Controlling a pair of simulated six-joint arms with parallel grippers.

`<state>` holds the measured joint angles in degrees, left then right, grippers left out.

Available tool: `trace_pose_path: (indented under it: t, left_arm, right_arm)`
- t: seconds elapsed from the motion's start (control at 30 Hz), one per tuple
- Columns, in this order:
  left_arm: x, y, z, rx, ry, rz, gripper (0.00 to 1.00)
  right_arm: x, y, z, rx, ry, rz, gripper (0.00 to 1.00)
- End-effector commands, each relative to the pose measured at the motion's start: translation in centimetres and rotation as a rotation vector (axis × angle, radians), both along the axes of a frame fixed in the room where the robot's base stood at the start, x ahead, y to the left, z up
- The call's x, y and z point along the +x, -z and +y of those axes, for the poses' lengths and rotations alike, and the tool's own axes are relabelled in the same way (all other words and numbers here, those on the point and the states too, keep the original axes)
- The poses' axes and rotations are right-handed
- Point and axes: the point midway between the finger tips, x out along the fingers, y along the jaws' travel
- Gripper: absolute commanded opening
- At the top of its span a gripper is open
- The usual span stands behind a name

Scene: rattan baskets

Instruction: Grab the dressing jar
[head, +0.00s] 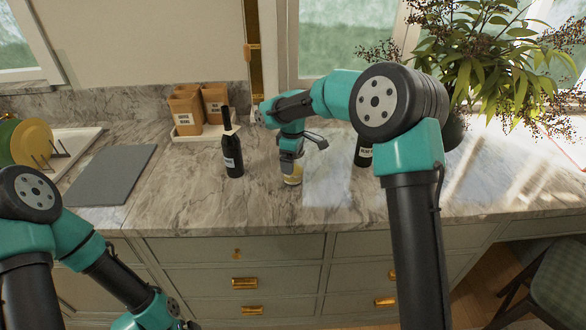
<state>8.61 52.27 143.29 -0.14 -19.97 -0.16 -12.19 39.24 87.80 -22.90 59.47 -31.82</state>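A small pale-yellow jar (292,178), likely the dressing jar, stands on the marble counter near its front edge, in the middle of the head view. My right gripper (291,167) points down right over the jar and covers its upper part. Its fingers are too small and hidden to tell whether they are open or shut on the jar. My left arm hangs low at the bottom left, below the counter edge, and its gripper is out of the picture.
A dark bottle (233,155) stands close left of the jar. Another dark bottle (363,155) is partly hidden behind my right arm. Brown containers (186,110) stand on a white tray at the back. A grey board (112,175) lies left; a leafy plant (480,60) stands right.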

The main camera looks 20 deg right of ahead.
Motion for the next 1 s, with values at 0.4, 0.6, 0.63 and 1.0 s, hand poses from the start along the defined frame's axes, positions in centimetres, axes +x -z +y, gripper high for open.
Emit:
trace_pose_path:
  t: [0.4, 0.6, 0.63, 1.0]
  left_arm:
    - [0.0, 0.0, 0.0, 0.0, 0.0, 0.0, 1.0]
    - [0.0, 0.0, 0.0, 0.0, 0.0, 0.0, 1.0]
    - [0.0, 0.0, 0.0, 0.0, 0.0, 0.0, 1.0]
    - [0.0, 0.0, 0.0, 0.0, 0.0, 0.0, 1.0]
  right_arm:
    - [0.0, -0.03, 0.0, 0.0, 0.0, 0.0, 0.68]
    - [0.0, -0.03, 0.0, 0.0, 0.0, 0.0, 0.49]
    - [0.0, -0.03, 0.0, 0.0, 0.0, 0.0, 0.46]
    - [0.02, -0.26, 0.0, 0.0, 0.0, -0.001, 0.41]
